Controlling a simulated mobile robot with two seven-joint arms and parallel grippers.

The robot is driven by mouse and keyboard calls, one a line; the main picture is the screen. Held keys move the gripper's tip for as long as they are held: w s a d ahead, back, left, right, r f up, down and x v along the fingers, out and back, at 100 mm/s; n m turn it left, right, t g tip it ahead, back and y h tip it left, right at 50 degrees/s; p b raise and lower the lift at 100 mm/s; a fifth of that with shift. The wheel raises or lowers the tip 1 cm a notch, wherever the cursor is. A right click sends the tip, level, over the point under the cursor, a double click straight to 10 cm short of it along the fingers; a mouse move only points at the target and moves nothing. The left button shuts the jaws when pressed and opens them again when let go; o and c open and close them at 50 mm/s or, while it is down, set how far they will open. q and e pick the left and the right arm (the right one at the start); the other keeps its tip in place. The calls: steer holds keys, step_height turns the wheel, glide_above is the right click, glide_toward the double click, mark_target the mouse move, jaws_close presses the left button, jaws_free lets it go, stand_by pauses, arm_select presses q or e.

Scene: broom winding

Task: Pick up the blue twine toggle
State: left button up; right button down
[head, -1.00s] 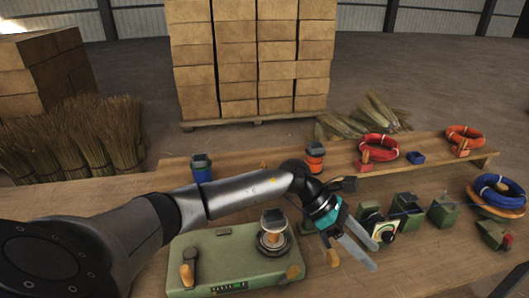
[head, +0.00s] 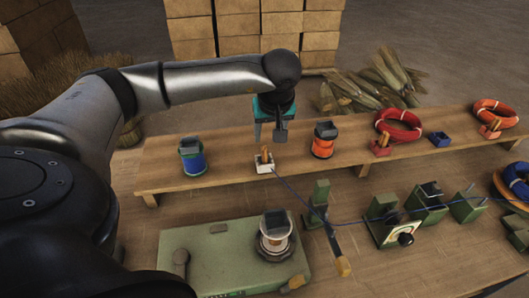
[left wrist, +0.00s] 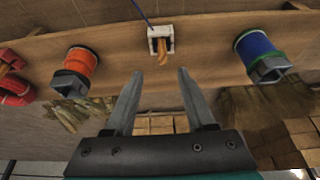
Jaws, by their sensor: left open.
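The blue twine toggle is a small wooden peg (head: 265,154) in a white holder (head: 263,168) on the raised plank, with blue twine (head: 290,188) running from it to the right. In the left wrist view the toggle (left wrist: 162,52) hangs in the white holder (left wrist: 169,36), ahead of the fingertips. My left gripper (head: 270,137) points down just above and behind the toggle. Its fingers (left wrist: 160,76) are apart with nothing between them, lined up on either side of the toggle. My right gripper is not in view.
A blue spool (head: 192,160) and an orange spool (head: 323,143) stand left and right of the holder. A green machine (head: 215,252) with a twine spool (head: 274,240) sits in front. Green guides (head: 387,222) and a red coil (head: 398,126) are to the right.

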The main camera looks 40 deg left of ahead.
mark_target(265, 148)
arm_select(q)
steer(key=x, duration=0.7)
steer(key=shift+s+a+f, duration=0.1)
steer(key=shift+a+f, duration=0.15)
steer(key=shift+a, duration=0.05)
jaws_close()
stand_by(0.4)
